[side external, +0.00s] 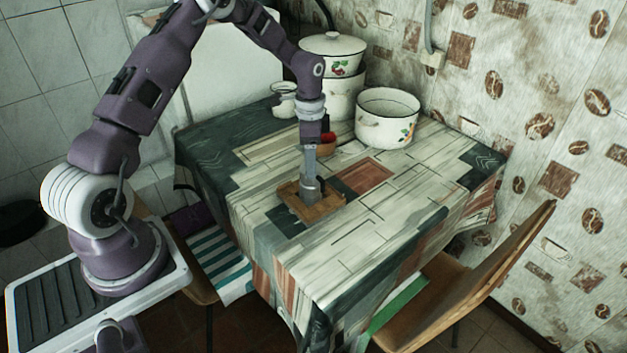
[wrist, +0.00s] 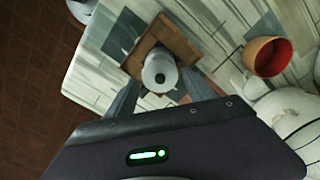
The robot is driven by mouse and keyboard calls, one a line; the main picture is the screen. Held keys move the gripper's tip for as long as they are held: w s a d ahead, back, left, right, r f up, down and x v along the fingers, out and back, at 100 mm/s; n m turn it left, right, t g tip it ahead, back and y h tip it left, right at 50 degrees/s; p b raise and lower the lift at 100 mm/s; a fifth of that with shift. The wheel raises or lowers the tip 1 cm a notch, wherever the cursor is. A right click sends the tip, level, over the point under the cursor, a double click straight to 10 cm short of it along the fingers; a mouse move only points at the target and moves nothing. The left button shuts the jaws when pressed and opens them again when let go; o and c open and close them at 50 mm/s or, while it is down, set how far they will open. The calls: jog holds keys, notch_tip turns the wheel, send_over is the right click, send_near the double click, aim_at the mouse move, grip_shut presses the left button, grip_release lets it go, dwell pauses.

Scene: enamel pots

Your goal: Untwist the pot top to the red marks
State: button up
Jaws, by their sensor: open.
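A small grey round pot with a light top and a dark centre (wrist: 159,74) stands on a square wooden board (wrist: 184,45) in the wrist view. In the side external view it is a grey cylinder (side external: 311,194) on the board (side external: 328,207), partly hidden by my gripper (side external: 309,178). My gripper points down over the pot. In the wrist view my gripper (wrist: 160,83) is open, with one finger on each side of the pot. I cannot tell whether the fingers touch it. I cannot make out any red marks on the pot.
An orange-red bowl (side external: 327,149) stands behind the board; it also shows in the wrist view (wrist: 268,57). White enamel pots stand at the back, one open (side external: 388,119) and one lidded (side external: 332,55). The patterned tablecloth (side external: 380,215) is clear toward the front and right.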

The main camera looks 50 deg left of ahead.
dwell(0.3)
jog(key=shift+r, duration=3.5)
jog(key=shift+r, duration=0.15)
jog(key=s+d+r+n+t+y, duration=0.1)
jog(key=s+d+r, duration=0.3)
jog(key=r, duration=0.5)
jog(key=s+d+r+n+t, duration=0.1)
jog(key=s+d+r, duration=0.25)
jog(key=r, duration=0.45)
jog(key=s+d+n+t, duration=0.1)
jog(key=s+d, duration=0.3)
jog(key=s, duration=0.7)
jog(key=s+d+r+n+t+h, duration=0.1)
jog(key=s+d+n+t, duration=0.1)
jog(key=s, duration=0.9)
jog(key=d+n, duration=0.1)
jog(key=n, duration=0.1)
jog(key=shift+s+d+n+t, duration=0.3)
jog(key=shift+d, duration=0.05)
